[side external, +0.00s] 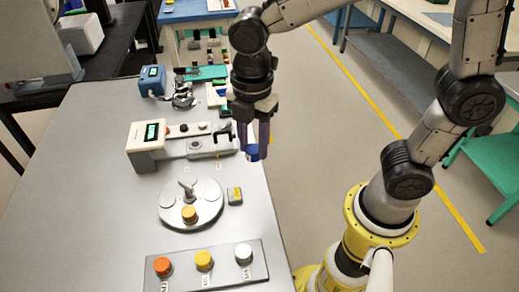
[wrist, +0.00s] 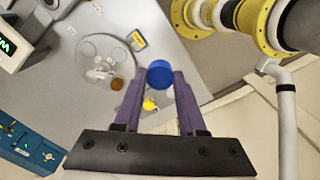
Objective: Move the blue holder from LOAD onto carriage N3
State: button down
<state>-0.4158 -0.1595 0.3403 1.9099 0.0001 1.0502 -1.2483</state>
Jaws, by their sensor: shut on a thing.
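My gripper (side external: 260,135) points down with its purple fingers shut on the blue holder (side external: 253,152), held up near the table's right edge. In the wrist view the round blue top of the holder (wrist: 160,74) sits between the fingertips of my gripper (wrist: 158,80). The plate also shows in the wrist view (wrist: 88,49). I cannot read which spot is N3 or which place is LOAD.
A grey strip (side external: 215,272) at the front holds orange, yellow and white holders. A white unit with a green display (side external: 147,143) and a long bed stands behind the plate. A blue device (side external: 152,80) stands farther back.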

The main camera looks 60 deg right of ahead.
jog(key=w+a+r, duration=0.1)
jog(key=w+r, duration=0.1)
jog(key=w, duration=0.5)
jog(key=m, duration=0.1)
send_over(195, 144)
notch_tip(195, 144, down, 9)
jog(key=shift+f, duration=3.25)
jog(key=shift+f, duration=0.55)
jog(key=shift+c, duration=2)
grip_release()
